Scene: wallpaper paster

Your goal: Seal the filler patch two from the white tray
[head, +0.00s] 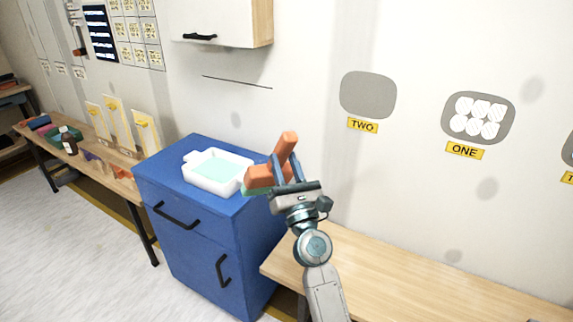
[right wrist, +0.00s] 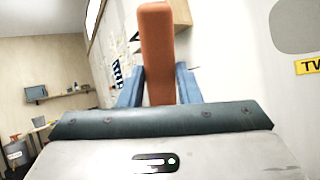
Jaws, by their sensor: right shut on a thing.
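The white tray (head: 217,173) sits on top of the blue cabinet and holds pale green liquid. Filler patch two (head: 368,94) is a plain grey rounded patch on the wall, above a yellow "TWO" label; its edge also shows in the right wrist view (right wrist: 295,25). My right gripper (head: 286,170) is shut on the orange handle of a tool (head: 288,145). The tool has an orange block with a green underside, and is just right of the tray, near the cabinet's right edge. In the right wrist view the handle (right wrist: 157,50) stands between the blue fingers. My left gripper is out of view.
Filler patch one (head: 478,118), with white hexagon-like marks, is on the wall to the right. A wooden bench (head: 420,285) runs below the patches and looks bare. A wall cupboard (head: 222,22) hangs above the blue cabinet (head: 180,240). A cluttered bench stands at left.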

